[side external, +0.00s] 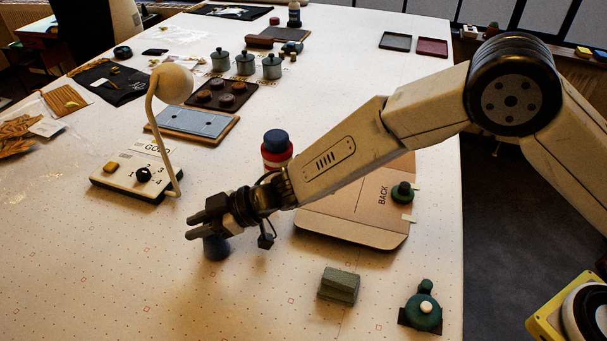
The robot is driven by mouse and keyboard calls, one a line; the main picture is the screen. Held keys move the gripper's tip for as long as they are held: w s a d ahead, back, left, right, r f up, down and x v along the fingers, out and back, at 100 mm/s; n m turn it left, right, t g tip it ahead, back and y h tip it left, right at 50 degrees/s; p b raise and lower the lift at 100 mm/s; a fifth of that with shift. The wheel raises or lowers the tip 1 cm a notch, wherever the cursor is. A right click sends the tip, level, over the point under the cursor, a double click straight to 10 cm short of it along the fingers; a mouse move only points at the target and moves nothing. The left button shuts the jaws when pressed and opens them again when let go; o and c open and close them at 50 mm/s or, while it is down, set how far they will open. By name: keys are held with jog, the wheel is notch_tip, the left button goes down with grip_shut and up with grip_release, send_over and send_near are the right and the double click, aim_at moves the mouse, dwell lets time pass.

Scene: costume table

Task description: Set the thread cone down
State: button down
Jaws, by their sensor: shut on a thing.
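My gripper (207,226) is at the middle-left of the table, fingers pointing left, shut on a small dark blue-grey thing, which I take for the thread cone (216,249). Its lower part shows below the fingers; its upper part is hidden by them. It looks roughly upright and very close to the table (130,270). I cannot tell whether its base touches the surface.
A white box (135,182) with a dial and lamp-like arm (153,125) stands to the left. Behind my forearm are a red, white and blue stack (277,150) and a "BACK" board (345,222). A grey-green block (339,286) and green object (423,312) lie front right. The front left is clear.

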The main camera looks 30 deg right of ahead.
jog(key=shift+c, duration=2.4)
grip_release()
jog(key=shift+d+r, duration=0.1)
jog(key=shift+r, duration=0.05)
jog(key=v, duration=1.2)
